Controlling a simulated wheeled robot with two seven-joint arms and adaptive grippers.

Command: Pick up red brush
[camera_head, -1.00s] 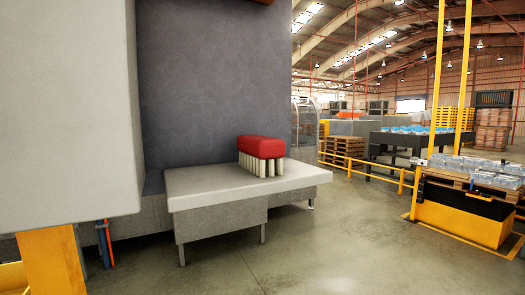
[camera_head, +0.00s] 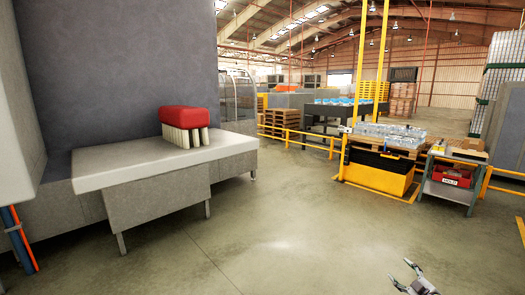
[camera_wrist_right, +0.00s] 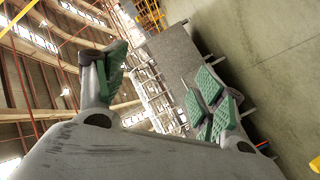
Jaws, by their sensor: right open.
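The red brush (camera_head: 188,119) has a red block on top and pale cream bristles below. It stands bristles down on the light top of a grey bench (camera_head: 110,178), at the left in the head view. My right gripper (camera_head: 409,275) is low at the bottom right of the head view, over the floor, far from the brush. Its green-padded fingers (camera_wrist_right: 160,85) are spread apart and empty in the right wrist view. The brush cannot be made out in the wrist view. My left gripper is not in view.
A tall grey panel (camera_head: 120,65) stands behind the bench. A yellow-black pallet stand (camera_head: 378,172) and a small cart with a red bin (camera_head: 451,177) stand at the right. The concrete floor (camera_head: 270,225) between is clear.

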